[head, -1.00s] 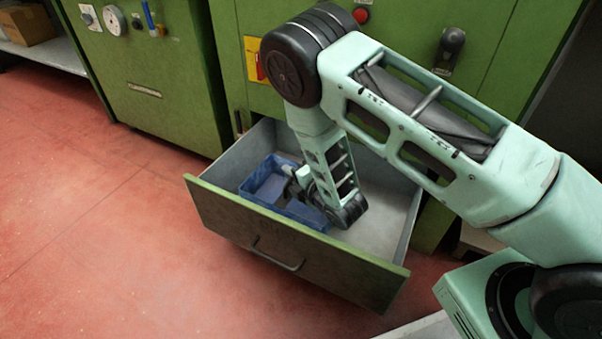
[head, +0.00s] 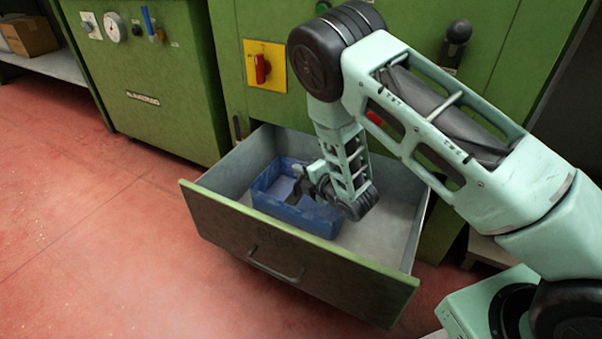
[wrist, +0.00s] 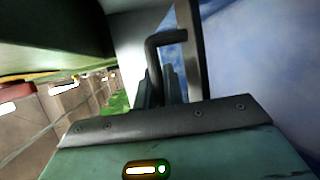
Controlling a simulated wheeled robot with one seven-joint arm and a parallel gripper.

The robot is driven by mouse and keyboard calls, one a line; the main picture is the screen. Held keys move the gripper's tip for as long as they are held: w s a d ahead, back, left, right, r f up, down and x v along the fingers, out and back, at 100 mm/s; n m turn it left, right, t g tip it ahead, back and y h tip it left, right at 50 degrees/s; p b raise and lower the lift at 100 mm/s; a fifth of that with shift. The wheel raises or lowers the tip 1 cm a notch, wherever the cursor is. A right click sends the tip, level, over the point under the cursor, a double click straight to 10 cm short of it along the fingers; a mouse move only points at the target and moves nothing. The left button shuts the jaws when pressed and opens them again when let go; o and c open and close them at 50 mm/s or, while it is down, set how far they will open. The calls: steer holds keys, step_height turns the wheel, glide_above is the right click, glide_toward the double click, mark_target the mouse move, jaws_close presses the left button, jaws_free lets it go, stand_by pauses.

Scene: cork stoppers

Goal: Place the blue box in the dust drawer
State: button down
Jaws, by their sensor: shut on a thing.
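The blue box (head: 300,219) is an open-topped tray inside the open dust drawer (head: 225,215), a grey-lined drawer with a green front. It lies within the drawer walls, towards the back left; I cannot tell whether its base touches the drawer floor. My gripper (head: 312,188) reaches down into the drawer and is shut on the blue box at its right side. The jaws partly hide the box's inside. In the wrist view the dark fingers (wrist: 168,85) stand beside a blurred blue surface filling the right side.
The green machine cabinet with a yellow-backed red switch (head: 262,67) rises behind the drawer. A second green cabinet (head: 150,100) stands at the left, and a cardboard box (head: 30,37) sits on a shelf. Bare drawer floor shows right of the blue box. The red floor is clear.

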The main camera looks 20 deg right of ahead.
steer(key=c, duration=1.5)
jaws_free()
steer(key=shift+f, duration=0.1)
steer(key=shift+r, duration=0.2)
steer(key=p+v, duration=0.7)
steer(key=v, duration=0.5)
steer(key=s+a+r+m+g+h, duration=0.2)
steer(key=s+a+r+m+g, duration=0.2)
steer(key=a+r+m+g, duration=0.5)
steer(key=s+r+m+g+h, duration=0.1)
steer(key=s+r+m+g, duration=0.1)
steer(key=s+r, duration=0.5)
steer(key=s+r+m+g+h, duration=0.1)
steer(key=s+r+m, duration=0.4)
steer(key=s, duration=1.1)
step_height(320, 180, up, 3)
steer(key=shift+f+g+h, duration=0.1)
steer(key=shift+g+h, duration=0.3)
steer(key=shift+g, duration=0.5)
steer(key=shift+w, duration=0.1)
